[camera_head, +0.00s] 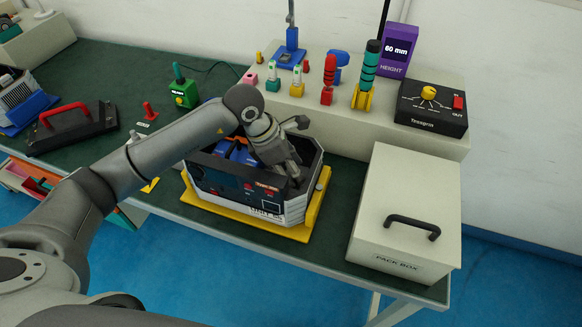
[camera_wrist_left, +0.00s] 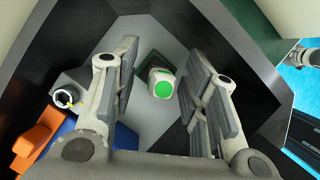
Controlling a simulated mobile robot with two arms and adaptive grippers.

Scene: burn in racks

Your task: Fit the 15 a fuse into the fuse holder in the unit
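The open unit (camera_head: 228,188), a dark box with light edges, sits on a yellow base on the green bench. My left gripper (camera_head: 294,174) reaches down into its right part. In the left wrist view, my left gripper (camera_wrist_left: 157,68) has its fingers spread. Between and beyond them is a small white piece with a green round top (camera_wrist_left: 162,85), by a dark square seat on the unit's grey floor. The fingers look clear of it. I cannot read a rating on it or tell whether it is the 15 A fuse.
Blue parts (camera_head: 236,152) are inside the unit's left part. The pack box (camera_head: 408,208) stands at right. A cream shelf behind carries colored tools and a black control box (camera_head: 431,107). A black case with a red handle (camera_head: 72,127) lies at left.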

